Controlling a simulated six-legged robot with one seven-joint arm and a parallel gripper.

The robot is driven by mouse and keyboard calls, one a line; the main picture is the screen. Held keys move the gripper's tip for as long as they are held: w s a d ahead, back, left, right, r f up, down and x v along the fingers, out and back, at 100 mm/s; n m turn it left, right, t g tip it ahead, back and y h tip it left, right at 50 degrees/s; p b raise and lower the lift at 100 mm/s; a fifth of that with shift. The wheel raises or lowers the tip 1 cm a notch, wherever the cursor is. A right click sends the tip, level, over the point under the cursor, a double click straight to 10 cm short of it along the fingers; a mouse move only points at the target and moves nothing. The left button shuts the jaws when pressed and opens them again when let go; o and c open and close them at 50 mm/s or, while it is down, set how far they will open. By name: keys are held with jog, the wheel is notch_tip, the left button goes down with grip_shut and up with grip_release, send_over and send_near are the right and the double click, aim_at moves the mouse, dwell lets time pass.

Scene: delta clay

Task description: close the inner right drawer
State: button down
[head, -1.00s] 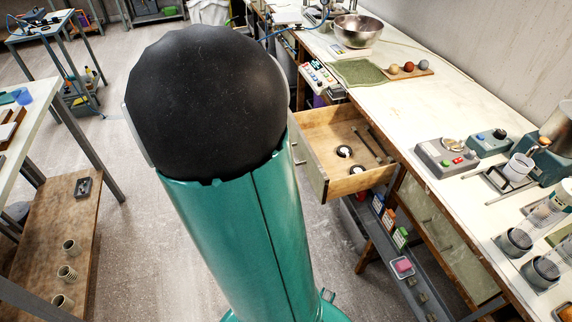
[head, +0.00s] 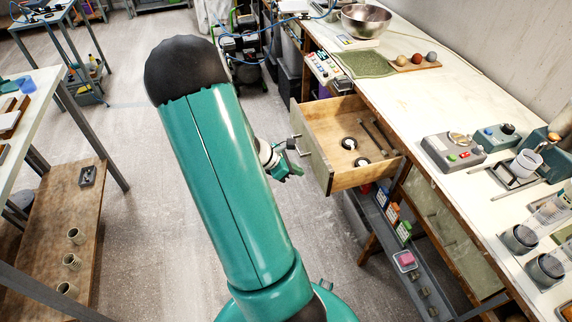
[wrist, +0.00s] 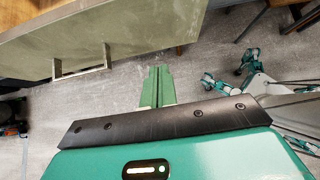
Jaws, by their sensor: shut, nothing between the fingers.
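The drawer (head: 312,149) stands pulled out from under the long workbench. It holds two round dark-and-white items (head: 349,143) and dark rods (head: 377,134). Its greenish front shows in the wrist view (wrist: 130,27), with a metal bar handle (wrist: 82,71) on it. My gripper (head: 291,170) is just outside the drawer front, close to the handle in the head view. In the wrist view its green fingers (wrist: 157,86) are together and empty, to the right of the handle and apart from it. My arm hides part of the floor.
The long workbench (head: 447,112) carries a steel bowl (head: 365,20), a green cloth and small instruments. A low shelf (head: 398,256) with small boxes lies below the drawer. A side table (head: 50,75) stands at left. Floor between is clear.

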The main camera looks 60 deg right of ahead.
aim_at(319, 172)
jog(key=s+d, duration=0.1)
jog(key=s+d+f, duration=0.1)
jog(key=s+d, duration=0.1)
jog(key=shift+s+d, duration=0.25)
jog(key=shift+d, duration=0.05)
jog(key=shift+s, duration=0.1)
